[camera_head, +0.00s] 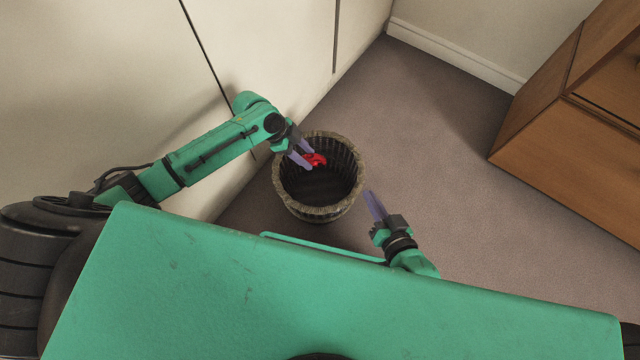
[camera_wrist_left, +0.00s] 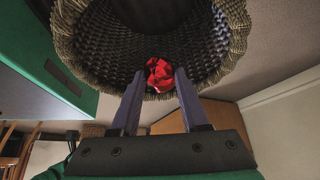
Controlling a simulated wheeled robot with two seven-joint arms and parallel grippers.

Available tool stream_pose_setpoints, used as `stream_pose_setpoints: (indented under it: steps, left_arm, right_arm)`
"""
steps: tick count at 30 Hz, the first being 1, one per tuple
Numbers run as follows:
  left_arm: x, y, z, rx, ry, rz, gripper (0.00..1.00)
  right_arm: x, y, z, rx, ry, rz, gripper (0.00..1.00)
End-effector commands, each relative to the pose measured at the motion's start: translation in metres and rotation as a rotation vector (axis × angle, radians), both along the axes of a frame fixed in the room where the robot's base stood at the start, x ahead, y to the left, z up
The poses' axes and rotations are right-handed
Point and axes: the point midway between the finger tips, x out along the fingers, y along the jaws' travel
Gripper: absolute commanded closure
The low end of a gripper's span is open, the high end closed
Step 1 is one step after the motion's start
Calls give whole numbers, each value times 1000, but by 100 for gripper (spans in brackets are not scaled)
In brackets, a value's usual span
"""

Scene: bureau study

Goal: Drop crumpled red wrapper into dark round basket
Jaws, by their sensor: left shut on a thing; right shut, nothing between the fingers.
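The crumpled red wrapper (camera_head: 314,160) is at my left gripper (camera_head: 303,156), over the upper part of the basket's opening. In the left wrist view the wrapper (camera_wrist_left: 159,75) sits between the tips of the two fingers (camera_wrist_left: 160,88), which are shut on it. The dark round basket (camera_head: 318,213) stands upright on the floor, with a woven rim and an empty dark bottom where I can see in. Its woven wall (camera_wrist_left: 100,60) also fills the top of the left wrist view. My right gripper (camera_head: 374,206) is shut and empty, just right of the basket.
A pale wall or cabinet front (camera_head: 120,70) runs close along the left of the basket. A wooden drawer unit (camera_head: 560,140) stands at the right. The carpet (camera_head: 430,130) between basket and drawers is clear.

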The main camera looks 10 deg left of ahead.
Motion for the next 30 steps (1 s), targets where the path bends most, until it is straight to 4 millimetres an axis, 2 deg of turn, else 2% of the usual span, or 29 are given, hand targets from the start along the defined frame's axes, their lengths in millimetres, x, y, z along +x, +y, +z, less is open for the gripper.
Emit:
stream_pose_setpoints:
  steps: [1,3,12,13,15,16,25,28,30]
  left_arm:
    - [0,0,-11,0,-1,0,100]
    - [0,0,-14,0,-1,0,100]
    - [0,0,-14,1,0,1,100]
    - [0,0,-14,0,0,1,51]
    - [0,0,-14,0,0,1,24]
    - [0,0,-14,0,0,1,20]
    - [0,1,-12,0,0,2,20]
    - [-1,6,-1,1,0,2,20]
    - [-1,14,13,3,-2,2,20]
  right_arm:
    - [0,0,-13,5,-6,-5,100]
    - [0,0,-18,11,-14,-11,100]
    - [0,0,-18,16,-20,-16,100]
    - [0,0,-18,16,-20,-16,100]
    - [0,0,-18,16,-20,-16,100]
    - [0,0,-18,16,-20,-16,100]
    - [0,0,-17,15,-20,-16,100]
    - [0,0,-10,12,-15,-12,100]
    - [0,0,0,6,-7,-6,100]
